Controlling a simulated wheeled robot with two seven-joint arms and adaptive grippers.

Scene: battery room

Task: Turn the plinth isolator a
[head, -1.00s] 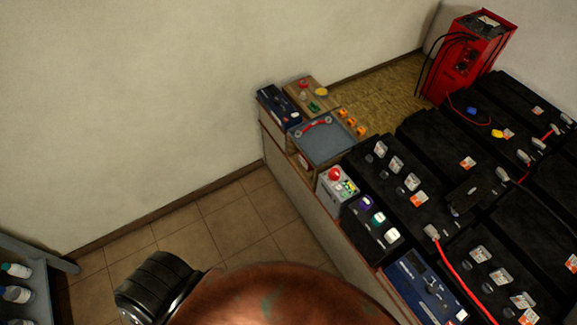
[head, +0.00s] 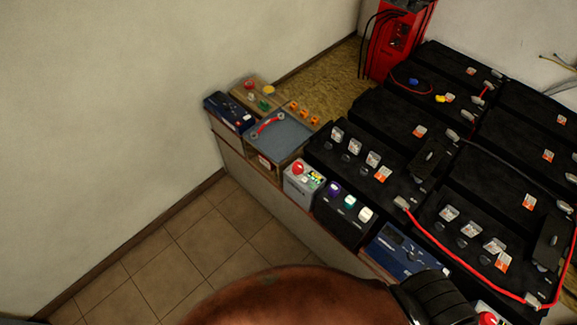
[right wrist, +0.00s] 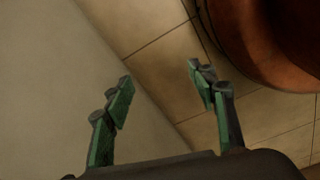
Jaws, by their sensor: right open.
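A grey box with a red knob (head: 298,168) and small green and yellow parts stands on the front edge of the plinth (head: 250,167) in the head view. A second red knob (head: 487,318) shows at the bottom edge, partly cut off and close to my arm. I cannot tell which, if either, is isolator a. My right gripper (right wrist: 160,73) shows in the right wrist view, its green fingers wide apart and empty, with wall and floor tiles behind. Neither gripper shows in the head view, where my brown arm fills the bottom.
Black batteries (head: 362,179) with clips and a red cable cover the right side. A blue-grey tray (head: 285,140), a dark blue box (head: 228,111) and a red charger (head: 398,45) stand farther back. The tiled floor (head: 170,255) left of the plinth is clear.

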